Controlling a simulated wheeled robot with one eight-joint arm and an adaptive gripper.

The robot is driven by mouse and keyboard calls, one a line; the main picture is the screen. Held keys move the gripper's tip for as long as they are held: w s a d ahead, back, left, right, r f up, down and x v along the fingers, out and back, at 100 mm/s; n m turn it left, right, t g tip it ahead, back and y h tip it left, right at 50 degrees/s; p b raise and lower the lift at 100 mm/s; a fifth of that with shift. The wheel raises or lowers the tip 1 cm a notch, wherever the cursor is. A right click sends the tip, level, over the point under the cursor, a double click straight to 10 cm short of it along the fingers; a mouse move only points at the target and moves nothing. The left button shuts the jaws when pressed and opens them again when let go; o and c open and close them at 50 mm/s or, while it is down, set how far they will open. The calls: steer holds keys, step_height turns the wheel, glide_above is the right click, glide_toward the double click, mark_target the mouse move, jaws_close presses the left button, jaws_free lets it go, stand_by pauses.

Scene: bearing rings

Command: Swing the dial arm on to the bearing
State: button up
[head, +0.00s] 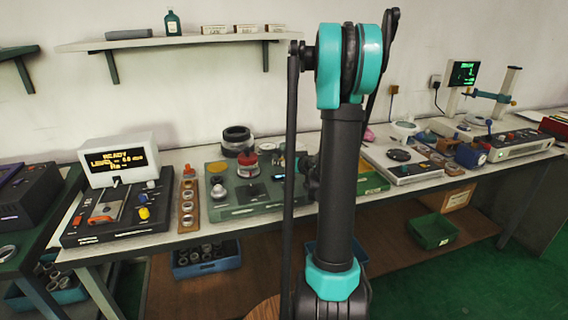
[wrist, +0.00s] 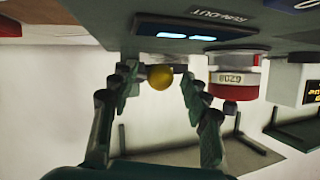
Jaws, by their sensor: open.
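The green runout station (head: 240,207) stands on the bench left of my arm; its edge with a RUNOUT label (wrist: 223,17) shows inverted in the wrist view. A red-and-white round piece with a number on it (wrist: 236,76) is on the station, and shows in the head view (head: 247,160). A yellow ball knob (wrist: 160,77), apparently the dial arm's end, is between the fingers of my gripper (wrist: 157,73). My gripper is open, one finger either side of the ball; contact cannot be told. The rest of the dial arm and the bearing's seat are hidden or unclear.
A wooden strip with rings (head: 188,200) lies beside the station. Dark stacked rings (head: 237,140) stand behind it. My arm blocks the middle of the head view.

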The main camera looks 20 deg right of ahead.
steer(key=shift+c, duration=0.4)
jaws_close()
